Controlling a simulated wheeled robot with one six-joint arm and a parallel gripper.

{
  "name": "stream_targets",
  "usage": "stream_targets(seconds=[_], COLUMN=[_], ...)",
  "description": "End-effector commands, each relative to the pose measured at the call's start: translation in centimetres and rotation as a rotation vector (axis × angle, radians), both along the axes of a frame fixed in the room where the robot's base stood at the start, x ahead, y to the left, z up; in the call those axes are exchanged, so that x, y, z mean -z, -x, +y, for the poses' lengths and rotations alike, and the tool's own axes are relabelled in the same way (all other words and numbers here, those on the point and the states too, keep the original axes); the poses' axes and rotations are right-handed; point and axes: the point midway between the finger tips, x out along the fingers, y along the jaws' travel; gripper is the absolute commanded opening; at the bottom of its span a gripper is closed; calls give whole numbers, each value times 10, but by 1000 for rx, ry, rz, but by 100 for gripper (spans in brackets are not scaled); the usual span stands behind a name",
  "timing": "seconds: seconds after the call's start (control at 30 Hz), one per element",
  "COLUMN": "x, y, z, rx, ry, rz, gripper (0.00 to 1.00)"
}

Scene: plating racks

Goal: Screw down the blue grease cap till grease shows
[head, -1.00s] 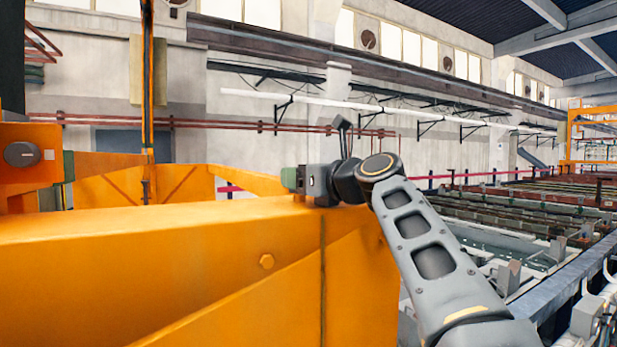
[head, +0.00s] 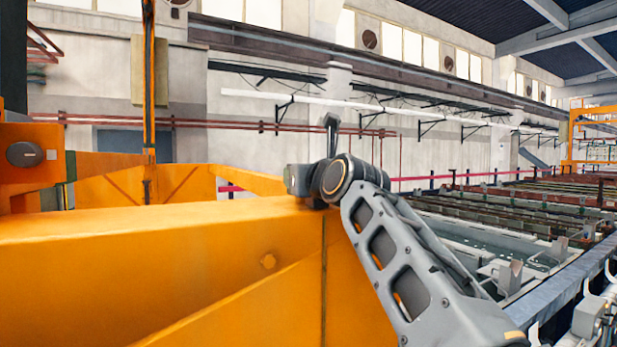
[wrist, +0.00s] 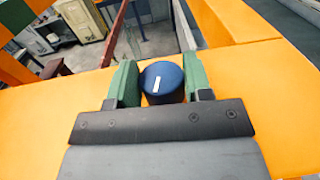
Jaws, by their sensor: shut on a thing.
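The blue grease cap (wrist: 163,82) shows in the wrist view as a dark blue round cap with a white mark on its top. It stands at the orange beam, between the two green fingers of my gripper (wrist: 162,84). The fingers are shut on its sides. The white mark points nearly straight up in the picture, tilted slightly right. No grease shows in these frames. In the head view the cap and the fingertips are hidden behind the orange beam (head: 130,260) and my wrist.
Rows of tanks (head: 500,235) lie to the right behind a grey rail (head: 570,282). The air above the beam is clear.

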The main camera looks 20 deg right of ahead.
Motion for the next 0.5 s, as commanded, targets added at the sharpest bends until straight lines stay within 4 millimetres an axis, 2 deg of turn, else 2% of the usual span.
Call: stream_targets(seconds=[0.5], x=[3], y=[-1], z=[2], rx=[67], ry=[0], rz=[1], gripper=[22])
